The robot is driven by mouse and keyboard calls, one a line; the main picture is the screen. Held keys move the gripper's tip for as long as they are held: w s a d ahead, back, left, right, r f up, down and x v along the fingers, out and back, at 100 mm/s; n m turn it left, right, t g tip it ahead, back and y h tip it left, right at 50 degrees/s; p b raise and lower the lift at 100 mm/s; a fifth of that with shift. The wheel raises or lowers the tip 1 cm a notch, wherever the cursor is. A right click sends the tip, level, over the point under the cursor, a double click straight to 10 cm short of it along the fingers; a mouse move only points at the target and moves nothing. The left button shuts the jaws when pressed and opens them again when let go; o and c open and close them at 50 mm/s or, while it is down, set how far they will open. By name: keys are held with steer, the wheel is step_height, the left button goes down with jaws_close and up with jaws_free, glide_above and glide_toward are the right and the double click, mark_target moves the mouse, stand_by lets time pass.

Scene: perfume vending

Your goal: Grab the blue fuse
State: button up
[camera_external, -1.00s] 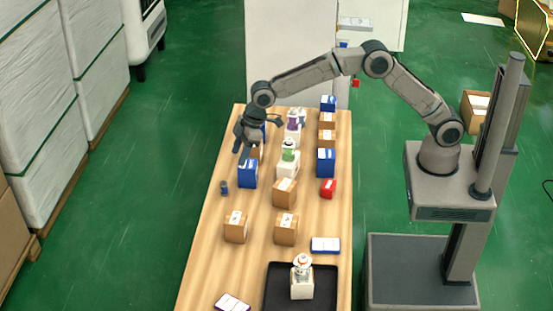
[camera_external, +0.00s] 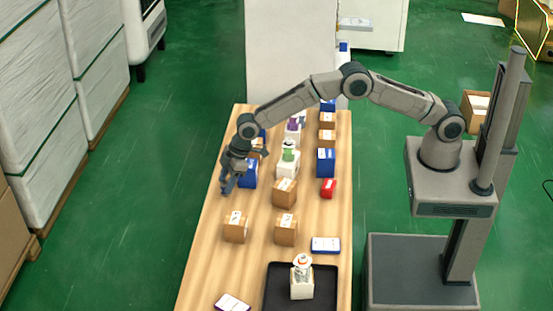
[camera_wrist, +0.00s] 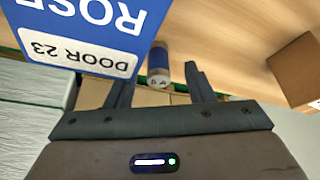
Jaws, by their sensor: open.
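The blue fuse (camera_wrist: 159,60) is a small cylinder with a blue band and a pale end, seen in the wrist view on the wooden table. My gripper (camera_wrist: 161,72) is open, with one finger on each side of the fuse in that view. I cannot tell how deep the fuse sits between the fingers. In the external view my gripper (camera_external: 226,187) is low at the table's left edge, and it hides the fuse there.
A blue box (camera_wrist: 85,25) marked "ROSE" and "DOOR 23" stands close by my gripper; it also shows in the external view (camera_external: 249,175). A brown box (camera_wrist: 297,72) is at right in the wrist view. Several boxes and a black tray (camera_external: 329,290) share the table (camera_external: 205,260).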

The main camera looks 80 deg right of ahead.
steer(key=shift+x, duration=1.35)
steer(key=shift+d, duration=0.1)
steer(key=c, duration=1)
jaws_close()
steer(key=shift+w+r, duration=0.1)
steer(key=shift+r, duration=0.05)
